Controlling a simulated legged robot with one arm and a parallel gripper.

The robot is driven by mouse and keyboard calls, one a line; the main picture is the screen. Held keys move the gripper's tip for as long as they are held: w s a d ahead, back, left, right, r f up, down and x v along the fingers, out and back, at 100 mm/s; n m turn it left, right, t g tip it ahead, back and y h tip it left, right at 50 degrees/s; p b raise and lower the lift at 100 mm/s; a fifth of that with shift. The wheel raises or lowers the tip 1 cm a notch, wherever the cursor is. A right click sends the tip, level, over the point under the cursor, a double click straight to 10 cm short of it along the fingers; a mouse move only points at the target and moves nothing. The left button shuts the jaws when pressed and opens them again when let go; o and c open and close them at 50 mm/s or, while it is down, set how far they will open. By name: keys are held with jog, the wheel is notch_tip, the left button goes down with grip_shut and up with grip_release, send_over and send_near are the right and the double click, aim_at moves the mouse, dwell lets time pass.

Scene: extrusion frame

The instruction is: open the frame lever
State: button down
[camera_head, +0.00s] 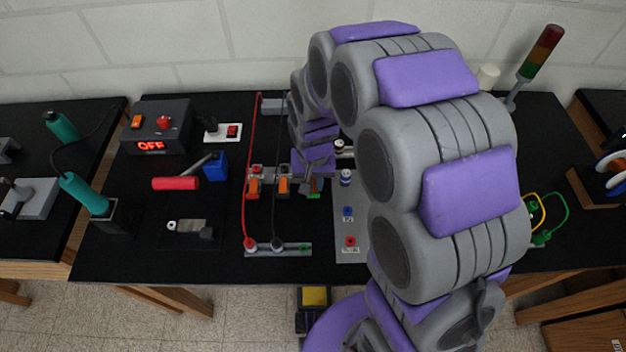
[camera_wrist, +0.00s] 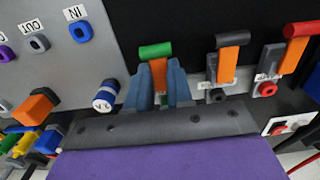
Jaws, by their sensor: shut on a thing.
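In the wrist view, an orange lever with a green round handle (camera_wrist: 155,50) stands between the two blue-grey fingers of my gripper (camera_wrist: 158,82). My gripper is shut on this lever, and the handle sticks out past the fingertips. Two similar orange levers stand beside it, one with a dark handle (camera_wrist: 233,40) and one with a red handle (camera_wrist: 303,30). In the head view, my gripper (camera_head: 312,183) is at the right end of the lever row, mostly hidden by my arm. The dark-handled lever (camera_head: 284,186) and red-handled lever (camera_head: 254,188) show to its left.
A grey panel (camera_head: 350,222) with buttons is just right of the levers. Red and black cables run to a small strip (camera_head: 292,249) in front. A control box reading OFF (camera_head: 157,130), a red-handled tool (camera_head: 176,183) and a blue block (camera_head: 215,167) lie left.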

jog(key=shift+r, duration=0.1)
jog(key=p, duration=0.1)
jog(key=g+p, duration=0.1)
jog(key=p, duration=0.1)
jog(key=shift+w+r+g, duration=0.3)
jog(key=g+p, duration=0.1)
jog(key=w+g+p, duration=0.1)
jog(key=p, duration=0.1)
jog(key=shift+r+g+p, duration=0.25)
jog(key=shift+g+p, duration=0.05)
jog(key=shift+g, duration=0.1)
jog(key=g+p, duration=0.3)
jog(key=shift+w, duration=0.4)
jog(key=shift+w+g+p, duration=0.25)
jog(key=shift+g+p, duration=0.25)
jog(key=shift+g, duration=0.7)
jog(key=c, duration=1)
grip_release()
